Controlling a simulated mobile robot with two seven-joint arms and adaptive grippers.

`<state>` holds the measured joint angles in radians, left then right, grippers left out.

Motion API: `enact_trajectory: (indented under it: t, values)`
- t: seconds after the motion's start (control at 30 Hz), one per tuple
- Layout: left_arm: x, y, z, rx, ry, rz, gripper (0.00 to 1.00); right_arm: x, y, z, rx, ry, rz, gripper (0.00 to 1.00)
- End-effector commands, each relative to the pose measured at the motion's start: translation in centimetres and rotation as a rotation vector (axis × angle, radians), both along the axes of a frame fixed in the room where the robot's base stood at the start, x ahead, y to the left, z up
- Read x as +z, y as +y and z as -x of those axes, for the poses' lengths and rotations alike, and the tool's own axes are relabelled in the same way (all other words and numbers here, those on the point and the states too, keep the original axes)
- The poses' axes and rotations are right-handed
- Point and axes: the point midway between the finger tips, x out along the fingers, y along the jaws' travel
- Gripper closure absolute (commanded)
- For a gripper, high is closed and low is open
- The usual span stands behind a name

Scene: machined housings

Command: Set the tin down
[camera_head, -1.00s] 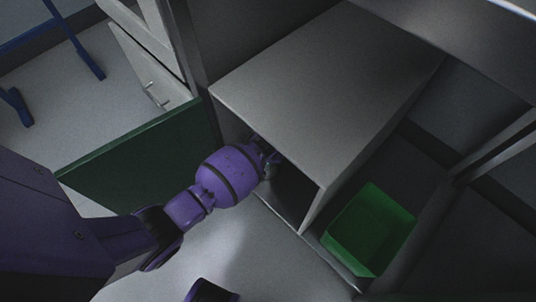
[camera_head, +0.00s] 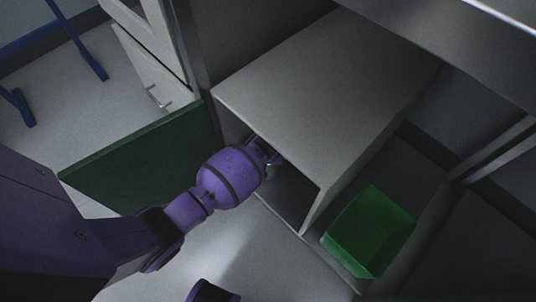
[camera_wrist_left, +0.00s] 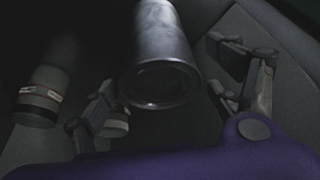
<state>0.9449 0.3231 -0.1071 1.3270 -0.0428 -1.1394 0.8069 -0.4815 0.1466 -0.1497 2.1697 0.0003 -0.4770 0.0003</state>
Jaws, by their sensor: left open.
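A plain grey metal tin (camera_wrist_left: 165,50) shows in the left wrist view, its round end facing the camera. My left gripper (camera_wrist_left: 163,72) is open, with one finger on each side of this tin. A gap shows between the tin and each finger, so it does not look gripped. In the head view my left gripper (camera_head: 268,158) reaches into the open front of a grey cabinet (camera_head: 320,85). The cabinet top and my wrist hide the tin there. My right gripper is not in view.
A second tin with a banded end (camera_wrist_left: 40,100) stands left of the fingers, and part of another pale round end (camera_wrist_left: 117,124) shows behind the left finger. A dark green panel (camera_head: 145,160) stands left of the opening. A green bin (camera_head: 368,232) sits right of the cabinet.

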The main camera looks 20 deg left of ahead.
Motion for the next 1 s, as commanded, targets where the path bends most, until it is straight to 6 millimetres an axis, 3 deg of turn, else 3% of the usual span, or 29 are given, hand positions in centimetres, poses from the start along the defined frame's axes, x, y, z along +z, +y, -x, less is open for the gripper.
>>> enact_trajectory:
  t: [0.1, 0.4, 0.6, 1.0]
  values:
    - [2.8, -0.4, 0.7, 0.001, -0.005, 0.002, 0.17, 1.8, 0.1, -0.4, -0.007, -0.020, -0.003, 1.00]
    - [2.6, -3.6, 7.4, 0.001, -0.001, 0.004, 0.17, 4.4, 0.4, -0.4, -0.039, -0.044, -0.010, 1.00]
    - [2.4, -5.0, 10.3, 0.002, -0.002, 0.002, 0.17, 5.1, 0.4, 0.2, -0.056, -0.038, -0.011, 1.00]
    - [2.1, -5.5, 11.5, 0.001, -0.002, 0.000, 0.17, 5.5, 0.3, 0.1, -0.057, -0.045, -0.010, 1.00]
